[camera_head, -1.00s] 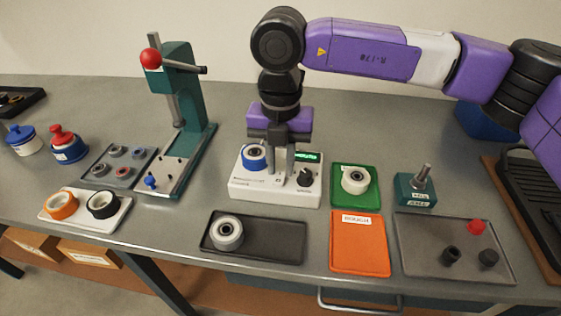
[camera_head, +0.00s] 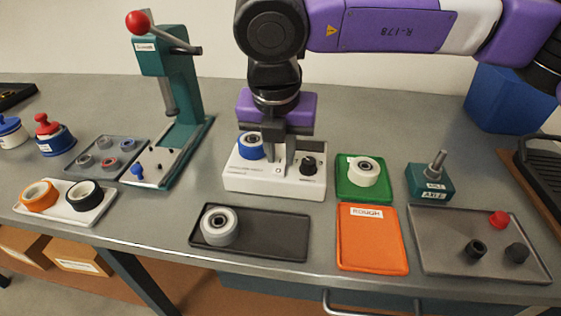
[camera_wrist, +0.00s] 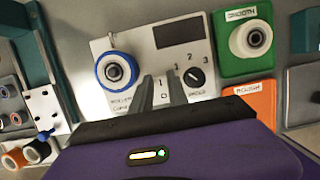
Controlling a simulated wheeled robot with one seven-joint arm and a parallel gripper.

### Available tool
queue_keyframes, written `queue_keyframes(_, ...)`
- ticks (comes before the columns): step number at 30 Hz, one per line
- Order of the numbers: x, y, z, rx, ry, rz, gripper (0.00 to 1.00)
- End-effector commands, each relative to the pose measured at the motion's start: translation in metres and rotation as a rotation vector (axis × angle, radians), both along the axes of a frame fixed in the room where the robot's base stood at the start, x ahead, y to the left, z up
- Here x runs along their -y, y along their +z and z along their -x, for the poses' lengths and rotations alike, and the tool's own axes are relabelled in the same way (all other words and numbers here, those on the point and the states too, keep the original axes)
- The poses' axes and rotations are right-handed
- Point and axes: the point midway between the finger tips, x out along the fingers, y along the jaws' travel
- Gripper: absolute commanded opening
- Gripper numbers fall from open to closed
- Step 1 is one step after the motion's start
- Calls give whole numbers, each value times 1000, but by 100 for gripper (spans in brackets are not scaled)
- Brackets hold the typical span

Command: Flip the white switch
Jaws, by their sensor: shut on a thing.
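The white control box (camera_head: 250,180) stands on the bench in the head view, with a blue-rimmed wheel (camera_head: 250,147) on its left and a black speed knob (camera_head: 308,165) on its right. My gripper (camera_head: 282,172) points down at the box's front panel, between wheel and knob. The box (camera_wrist: 190,50) shows a dark display there.
A dark tray with a grey wheel (camera_head: 219,226) lies in front of the box. A green tray (camera_head: 345,188) with a white roller and an orange tray (camera_head: 372,250) lie to the right. A green press (camera_head: 163,60) with a red ball handle stands to the left.

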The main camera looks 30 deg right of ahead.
Motion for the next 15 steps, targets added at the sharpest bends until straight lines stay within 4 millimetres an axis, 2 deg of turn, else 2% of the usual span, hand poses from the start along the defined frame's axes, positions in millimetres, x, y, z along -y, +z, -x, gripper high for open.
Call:
queue_keyframes(11, -1, 1, 1, 11, 0, 8, 0)
queue_keyframes(12, -1, 1, 0, 11, 0, 8, 22)
queue_keyframes(13, -1, 1, 1, 10, 0, 7, 28)
queue_keyframes(15, -1, 1, 1, 10, 1, 7, 29)
